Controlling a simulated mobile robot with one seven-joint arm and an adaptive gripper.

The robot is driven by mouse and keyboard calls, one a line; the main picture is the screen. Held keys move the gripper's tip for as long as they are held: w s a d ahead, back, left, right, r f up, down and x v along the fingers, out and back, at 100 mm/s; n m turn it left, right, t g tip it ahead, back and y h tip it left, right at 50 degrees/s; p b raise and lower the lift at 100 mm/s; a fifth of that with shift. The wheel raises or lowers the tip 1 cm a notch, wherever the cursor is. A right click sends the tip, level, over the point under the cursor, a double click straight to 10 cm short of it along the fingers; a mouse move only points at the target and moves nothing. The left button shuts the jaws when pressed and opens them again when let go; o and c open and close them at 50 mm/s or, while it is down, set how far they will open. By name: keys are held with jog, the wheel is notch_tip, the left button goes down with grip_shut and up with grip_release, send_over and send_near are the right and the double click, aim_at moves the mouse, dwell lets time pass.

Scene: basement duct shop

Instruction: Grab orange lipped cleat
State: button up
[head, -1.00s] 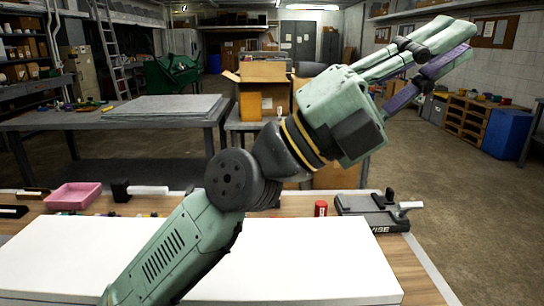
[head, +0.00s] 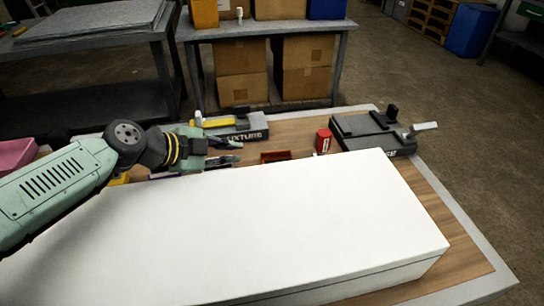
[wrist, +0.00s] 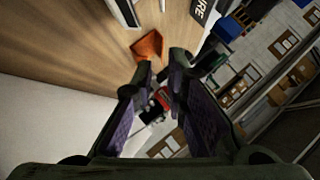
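In the wrist view an orange piece (wrist: 148,46) lies on the wooden bench top, a little beyond and above the fingertips. A small reddish piece (head: 275,157) behind the white block in the head view appears to be the same one, partly hidden by the block. My gripper (head: 234,152) is low over the bench behind the block, to the left of that piece and apart from it. In the wrist view its purple-padded fingers (wrist: 162,72) are spread with nothing held between them.
A large white block (head: 260,235) fills the front of the bench. A fixture (head: 252,127) lies behind my gripper. A red can (head: 323,140) and a dark vise (head: 375,133) stand to the right. A pink tray (head: 15,153) is at the far left.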

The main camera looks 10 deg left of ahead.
aim_at(258, 163)
jog(key=x, duration=0.4)
jog(key=shift+d+p, duration=0.15)
jog(key=shift+p, duration=0.25)
jog(key=p+x, duration=0.2)
jog(key=x, duration=0.2)
jog(key=shift+w+d, duration=0.15)
jog(key=shift+w, duration=0.2)
jog(key=shift+w+d+f, duration=0.15)
jog(key=shift+w+f, duration=0.15)
jog(key=shift+f, duration=0.05)
jog(key=shift+c, duration=0.5)
grip_shut()
